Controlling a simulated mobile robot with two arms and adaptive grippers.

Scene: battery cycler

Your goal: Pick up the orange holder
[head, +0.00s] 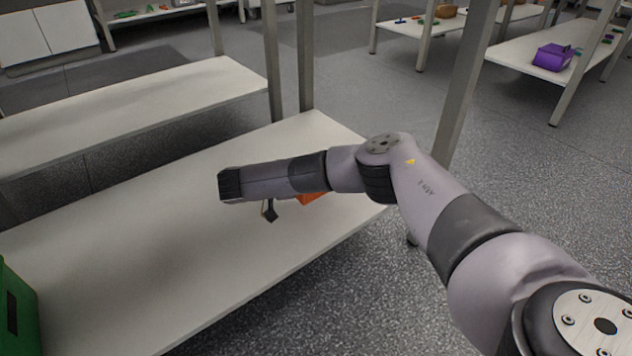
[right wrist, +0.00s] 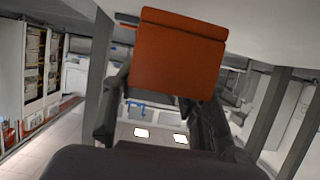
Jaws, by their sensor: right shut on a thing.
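The orange holder (right wrist: 178,52) shows large in the upper middle of the right wrist view as a plain orange block. My right gripper (right wrist: 158,92) has its dark fingers on either side of the holder's lower part and is shut on it. In the head view only a small orange piece of the holder (head: 312,197) shows below my right forearm, over the white table. A dark finger of my right gripper (head: 270,211) shows just left of it. The arm hides most of both. I cannot tell whether the holder touches the table. My left gripper is not in view.
The white table (head: 130,240) is bare to the left of the arm. A green container (head: 15,310) stands at its lower left edge. Metal posts (head: 465,80) rise behind the table. A purple box (head: 553,57) sits on another table at the back right.

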